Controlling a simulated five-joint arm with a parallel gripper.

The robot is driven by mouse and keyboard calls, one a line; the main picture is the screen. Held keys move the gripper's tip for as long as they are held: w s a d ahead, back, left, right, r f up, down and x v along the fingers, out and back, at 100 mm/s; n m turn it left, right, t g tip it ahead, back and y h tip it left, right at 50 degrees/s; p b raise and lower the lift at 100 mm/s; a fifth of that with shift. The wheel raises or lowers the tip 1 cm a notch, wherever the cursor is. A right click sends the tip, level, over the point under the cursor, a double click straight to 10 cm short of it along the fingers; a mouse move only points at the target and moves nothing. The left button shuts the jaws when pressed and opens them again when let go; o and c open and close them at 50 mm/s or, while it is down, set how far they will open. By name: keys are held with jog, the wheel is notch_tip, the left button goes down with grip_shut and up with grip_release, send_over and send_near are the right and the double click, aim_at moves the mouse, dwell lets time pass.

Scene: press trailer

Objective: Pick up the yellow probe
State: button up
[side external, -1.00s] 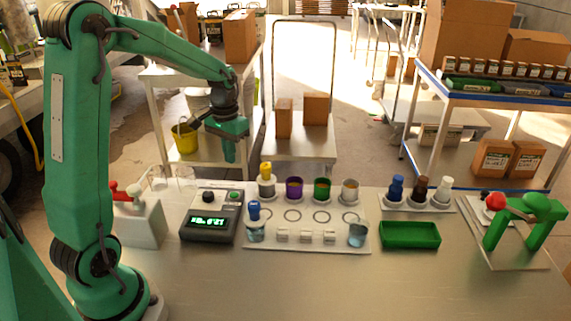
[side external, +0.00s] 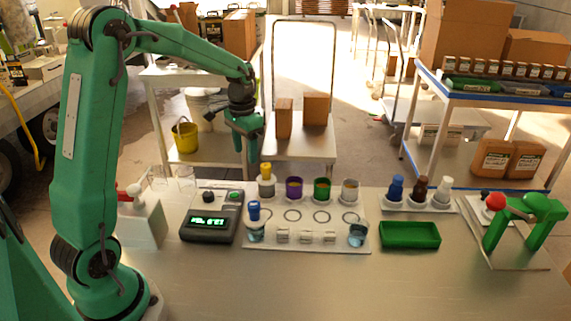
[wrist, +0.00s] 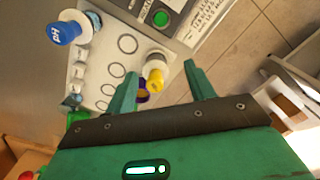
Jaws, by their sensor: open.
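The yellow probe (side external: 266,170) stands upright in a holder at the back left of the white rack (side external: 305,249). It also shows in the wrist view (wrist: 155,80), between and beyond my fingers. My gripper (side external: 250,155) is above and slightly left of the probe in the side view, apart from it. In the wrist view my gripper (wrist: 160,82) has its two green fingers spread and nothing between them is held. The probe's lower part is hidden in its holder.
A blue-capped probe (side external: 254,211) stands at the rack's front left. Purple (side external: 294,187), green (side external: 321,187) and grey cups stand right of the yellow probe. A meter (side external: 212,218) is to the left, a green tray (side external: 410,235) to the right. The front table is clear.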

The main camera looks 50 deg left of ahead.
aim_at(266, 165)
jog(key=w+m, duration=0.1)
jog(key=w+d+m, duration=0.1)
jog(key=w, duration=0.1)
jog(key=w+d+m, duration=0.1)
jog(key=w+m, duration=0.1)
jog(key=shift+d, duration=0.15)
jog(key=shift+f, duration=3.85)
grip_shut()
jog(key=shift+r, duration=0.2)
